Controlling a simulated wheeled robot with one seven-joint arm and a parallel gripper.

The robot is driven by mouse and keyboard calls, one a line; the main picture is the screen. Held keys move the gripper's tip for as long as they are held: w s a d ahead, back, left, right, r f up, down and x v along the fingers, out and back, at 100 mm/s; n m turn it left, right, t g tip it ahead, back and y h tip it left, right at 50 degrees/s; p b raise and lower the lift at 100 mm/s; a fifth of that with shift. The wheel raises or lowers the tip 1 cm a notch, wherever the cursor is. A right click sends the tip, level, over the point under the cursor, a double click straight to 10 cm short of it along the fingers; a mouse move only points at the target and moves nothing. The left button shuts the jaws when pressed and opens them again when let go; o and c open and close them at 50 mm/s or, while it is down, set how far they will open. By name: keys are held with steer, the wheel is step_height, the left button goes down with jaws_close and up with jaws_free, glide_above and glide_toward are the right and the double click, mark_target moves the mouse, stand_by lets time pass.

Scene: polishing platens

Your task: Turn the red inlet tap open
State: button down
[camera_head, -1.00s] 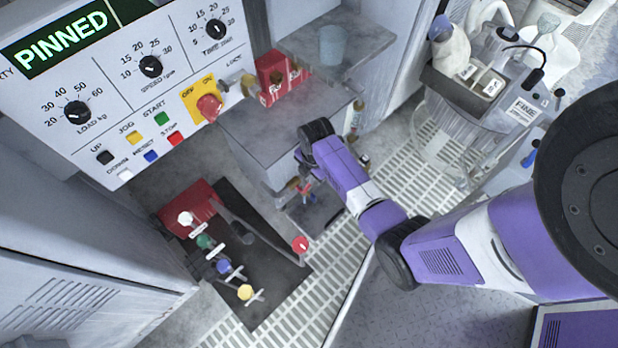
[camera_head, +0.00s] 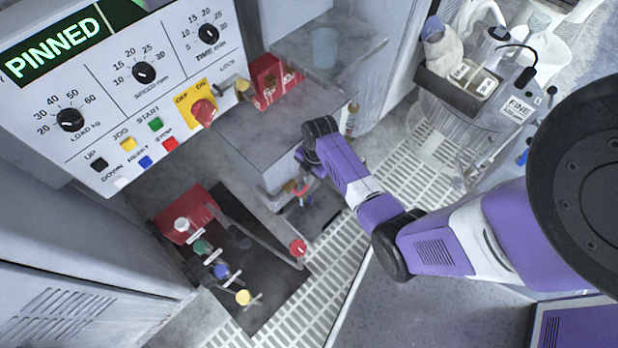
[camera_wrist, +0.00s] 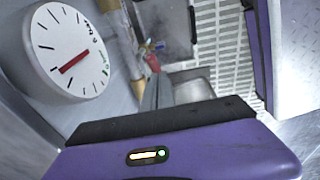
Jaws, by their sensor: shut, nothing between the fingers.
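A small red tap handle (camera_wrist: 152,62) shows in the wrist view beside a brass pipe (camera_wrist: 122,45), with a small blue part (camera_wrist: 158,45) just beyond it. My gripper (camera_wrist: 154,84) is shut and empty, its grey fingers pointing at the red handle. The fingertips overlap the handle's near side in the picture; I cannot tell whether they touch. In the head view the red handle (camera_head: 303,189) is small, low under the grey bench, below my wrist. My fingers are not clear there. The handle's exact angle is unclear.
A round white gauge (camera_wrist: 72,50) with a red needle stands close at left in the wrist view. In the head view, white, green, blue and yellow taps (camera_head: 243,297) and a red knob (camera_head: 298,248) lie lower left. A bench (camera_head: 262,135) stands above the tap.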

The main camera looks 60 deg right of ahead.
steer(key=shift+s+d+f+y+b, duration=0.15)
steer(key=shift+d+f+y+b, duration=0.35)
steer(key=shift+d+y, duration=0.3)
steer(key=y+b, duration=0.1)
steer(key=d+f+y+b, duration=0.1)
steer(key=f+t+y+b, duration=0.1)
steer(key=shift+s+d, duration=0.15)
steer(key=shift+s, duration=0.1)
steer(key=shift+s+d+f+b, duration=0.15)
steer(key=shift+d+f+b, duration=0.35)
steer(key=shift+b, duration=0.35)
steer(key=shift+f, duration=0.1)
